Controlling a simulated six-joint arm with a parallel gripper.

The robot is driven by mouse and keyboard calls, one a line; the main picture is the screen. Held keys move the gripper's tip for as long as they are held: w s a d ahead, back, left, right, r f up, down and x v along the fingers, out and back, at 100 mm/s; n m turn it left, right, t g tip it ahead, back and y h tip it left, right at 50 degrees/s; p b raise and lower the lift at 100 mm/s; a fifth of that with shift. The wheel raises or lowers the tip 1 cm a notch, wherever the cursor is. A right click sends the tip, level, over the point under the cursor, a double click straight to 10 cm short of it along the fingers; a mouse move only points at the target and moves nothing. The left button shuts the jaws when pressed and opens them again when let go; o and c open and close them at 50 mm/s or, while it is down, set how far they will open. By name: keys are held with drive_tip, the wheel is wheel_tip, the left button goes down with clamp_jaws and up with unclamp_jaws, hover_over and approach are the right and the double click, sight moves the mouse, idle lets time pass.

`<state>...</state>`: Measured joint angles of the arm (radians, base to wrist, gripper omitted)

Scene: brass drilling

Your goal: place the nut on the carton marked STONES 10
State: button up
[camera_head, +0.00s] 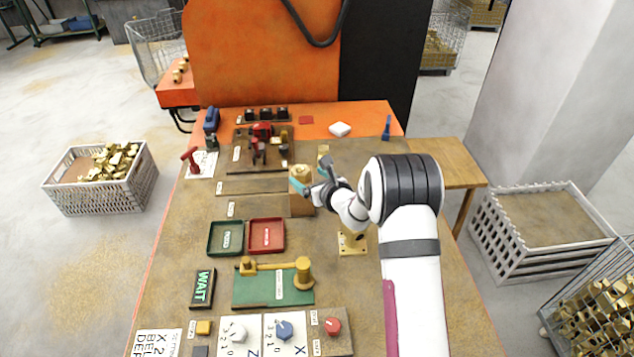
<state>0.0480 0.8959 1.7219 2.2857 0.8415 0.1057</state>
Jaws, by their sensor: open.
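A brown box-like block (301,206) stands near the middle of the bench and may be the carton; no STONES 10 marking is legible. A round brass piece (302,171), possibly the nut, sits on or just above its top; contact cannot be made out. My gripper (311,177) is open beside this brass piece, with one teal-tipped finger in front of it and the other to its right. The gripper and wrist hide part of the block's right side.
Green (226,238) and red (266,235) trays lie left of the block. A brass fixture (352,242) stands to its right, close under my arm. A green board (272,288) with brass parts lies in front.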

drive_tip(key=v, duration=0.7)
drive_tip(key=s+a+r+n+g+y, duration=0.3)
drive_tip(key=s+a+r+n, duration=0.3)
drive_tip(key=s+n, duration=0.15)
drive_tip(key=s+a+r+n+g+y, duration=0.35)
drive_tip(key=s+a+r+n, duration=0.3)
drive_tip(key=s, duration=0.25)
drive_tip(key=s+d+f+n+g+h, duration=0.1)
drive_tip(key=s+n+g+h, duration=0.2)
drive_tip(key=s, duration=0.6)
drive_tip(key=s+d+n+g+h, duration=0.1)
drive_tip(key=s+d+n+g, duration=0.15)
drive_tip(key=s+n, duration=0.4)
drive_tip(key=s+d+f+n+h, duration=0.2)
drive_tip(key=s+d+h, duration=0.3)
drive_tip(key=s+d, duration=0.4)
drive_tip(key=shift+s+f+g+h, duration=0.35)
drive_tip(key=shift+s+f+g, duration=0.05)
drive_tip(key=shift+s+f, duration=0.25)
